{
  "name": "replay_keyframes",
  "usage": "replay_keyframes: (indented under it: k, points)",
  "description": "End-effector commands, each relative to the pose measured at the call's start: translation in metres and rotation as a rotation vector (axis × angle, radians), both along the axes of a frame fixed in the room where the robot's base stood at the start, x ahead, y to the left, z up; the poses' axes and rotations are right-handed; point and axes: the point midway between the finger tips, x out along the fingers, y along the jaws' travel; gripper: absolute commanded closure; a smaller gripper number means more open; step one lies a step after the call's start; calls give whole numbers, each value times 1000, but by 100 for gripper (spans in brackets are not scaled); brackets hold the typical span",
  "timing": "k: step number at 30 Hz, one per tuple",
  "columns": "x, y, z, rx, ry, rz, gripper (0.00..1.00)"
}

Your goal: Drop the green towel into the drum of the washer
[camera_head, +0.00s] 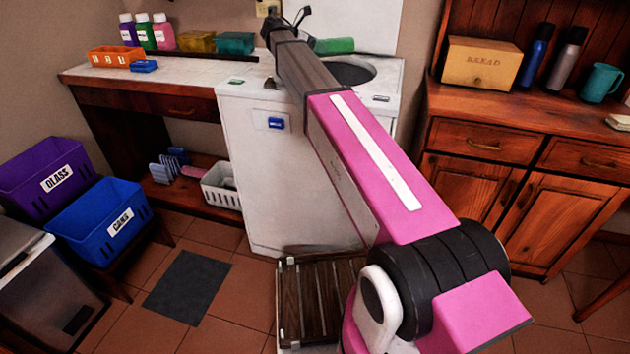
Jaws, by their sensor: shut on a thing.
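The green towel (334,46) is a small folded green block shape near the back of the white washer (260,180). The washer's round drum opening (352,72) is dark and uncovered on its top, partly behind my arm. My gripper (306,42) is at the far end of my arm, mostly hidden behind it, just left of the towel. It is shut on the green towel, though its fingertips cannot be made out. The towel appears above and behind the drum opening in this view, and its exact height is hard to judge.
The raised white lid (360,20) stands at the washer's back. A counter (190,72) with bottles and boxes adjoins on the left. A wooden cabinet (480,165) with a bread box (482,63) stands close on the right. Purple and blue bins (100,222) are at the left.

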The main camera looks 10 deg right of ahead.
Motion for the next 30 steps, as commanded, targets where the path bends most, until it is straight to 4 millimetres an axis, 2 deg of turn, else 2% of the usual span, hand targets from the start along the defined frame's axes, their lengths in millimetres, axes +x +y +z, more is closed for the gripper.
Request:
replay_keyframes:
  k: [15,26,27,29,30]
  points:
    - [0,0,-49,-1,0,0,57]
    - [0,0,-55,-1,-2,1,57]
    - [0,0,-55,-1,-2,1,17]
    - [0,0,-55,-1,-1,0,0]
    - [0,0,-55,-1,0,0,0]
